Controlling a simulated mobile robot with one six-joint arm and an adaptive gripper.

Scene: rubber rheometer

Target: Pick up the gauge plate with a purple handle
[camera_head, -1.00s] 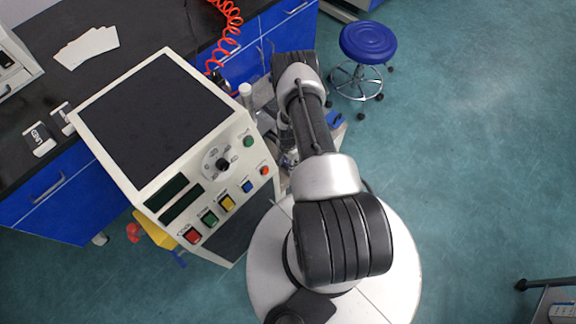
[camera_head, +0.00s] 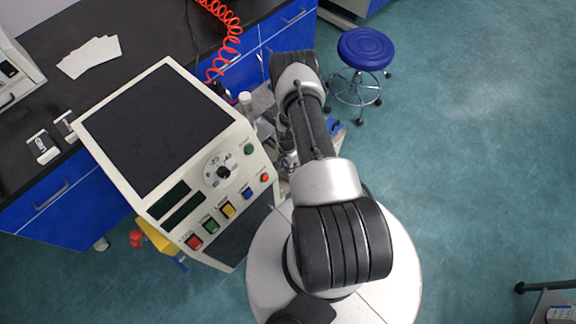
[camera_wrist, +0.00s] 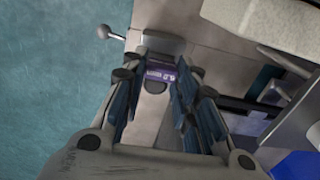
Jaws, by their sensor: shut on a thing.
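A gauge plate with a purple handle (camera_wrist: 161,74) shows in the wrist view, upper middle. The handle carries pale lettering, too blurred to read in full. My gripper (camera_wrist: 157,82) is shut on this purple handle, with one finger on each side of it. A grey block lies just beyond the handle, and I cannot tell if it is part of the plate. In the head view my own arm hides the gripper and the plate.
A ball-ended lever (camera_wrist: 105,32) sticks out left of the fingers in the wrist view. In the head view a white instrument (camera_head: 187,199) with a black top stands left of my arm. A blue stool (camera_head: 365,48) stands at upper right. The right floor is mostly clear.

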